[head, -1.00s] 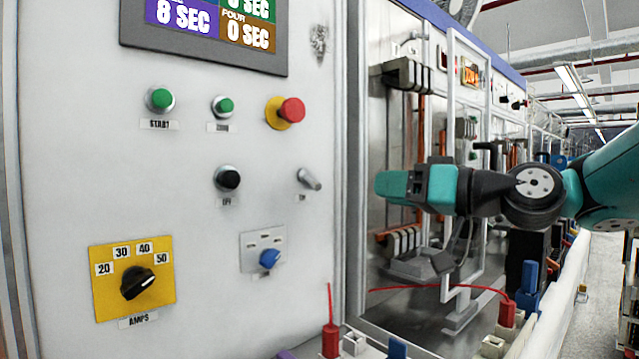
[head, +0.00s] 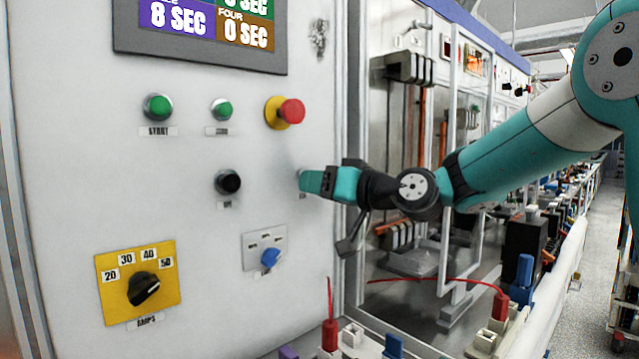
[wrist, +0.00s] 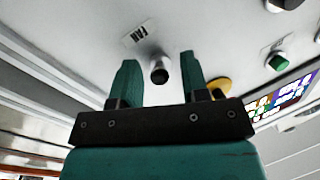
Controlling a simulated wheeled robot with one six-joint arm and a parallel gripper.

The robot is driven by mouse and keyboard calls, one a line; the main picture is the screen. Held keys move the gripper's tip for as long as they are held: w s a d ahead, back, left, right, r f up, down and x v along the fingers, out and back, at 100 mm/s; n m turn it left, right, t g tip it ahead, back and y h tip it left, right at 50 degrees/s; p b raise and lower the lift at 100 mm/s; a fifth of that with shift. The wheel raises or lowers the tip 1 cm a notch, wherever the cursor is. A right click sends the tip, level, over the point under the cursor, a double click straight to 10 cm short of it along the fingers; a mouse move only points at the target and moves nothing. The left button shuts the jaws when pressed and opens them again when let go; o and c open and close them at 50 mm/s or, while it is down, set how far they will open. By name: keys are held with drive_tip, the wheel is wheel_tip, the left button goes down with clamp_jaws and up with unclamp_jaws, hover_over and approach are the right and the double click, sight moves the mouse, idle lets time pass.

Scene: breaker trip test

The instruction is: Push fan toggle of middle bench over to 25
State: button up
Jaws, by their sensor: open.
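The fan toggle (wrist: 159,71) is a short metal lever with a dark rounded end, beside the FAN label (wrist: 138,34) in the wrist view. My gripper (wrist: 159,63) is open, with one teal finger on each side of the toggle and visible gaps to both. I cannot tell how deep the fingertips reach along the lever. In the head view my gripper (head: 308,182) is at the white panel (head: 190,215), right of the black button (head: 228,182). It hides the toggle there.
A red mushroom button (head: 291,112) sits just above my gripper on the panel. A small plate with a blue knob (head: 270,257) is below it, and a yellow amps dial plate (head: 112,290) is lower left. A metal frame (head: 447,180) stands behind my arm.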

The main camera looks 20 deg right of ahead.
drive_tip(key=shift+c, duration=0.2)
clamp_jaws()
